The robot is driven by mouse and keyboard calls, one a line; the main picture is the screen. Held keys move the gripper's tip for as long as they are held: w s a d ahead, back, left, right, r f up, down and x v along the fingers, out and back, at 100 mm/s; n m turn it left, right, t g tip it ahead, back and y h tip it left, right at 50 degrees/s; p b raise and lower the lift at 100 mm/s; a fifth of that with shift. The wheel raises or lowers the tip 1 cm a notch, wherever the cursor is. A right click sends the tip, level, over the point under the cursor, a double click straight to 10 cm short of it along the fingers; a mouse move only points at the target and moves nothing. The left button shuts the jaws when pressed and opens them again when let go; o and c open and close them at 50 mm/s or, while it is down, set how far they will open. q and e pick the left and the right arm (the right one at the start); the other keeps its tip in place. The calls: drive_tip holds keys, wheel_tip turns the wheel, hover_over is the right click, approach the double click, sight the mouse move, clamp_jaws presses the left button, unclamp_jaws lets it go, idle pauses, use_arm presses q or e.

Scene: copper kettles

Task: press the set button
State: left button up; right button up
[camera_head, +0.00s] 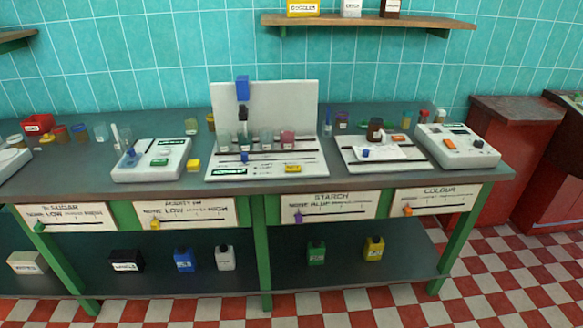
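No button that I can read as "set" shows; the labels are too small to tell. A white instrument (462,156) at the right end of the bench has a small orange part (450,144) and a dark knob (478,143) on top. A white box (135,173) at left centre has a green patch (159,162) and a glass vessel on it. A white stand (292,98) in the middle carries a blue block (242,88) on its upright panel, with several glass vessels in a row below. Neither of my grippers is in view.
The dark bench top (75,182) holds a yellow block (194,165), a white board (425,163) with small items, and jars at the back. Sliding scale signs (335,213) hang on the front edge. Bottles stand on the lower shelf. A red cabinet (520,130) is at right.

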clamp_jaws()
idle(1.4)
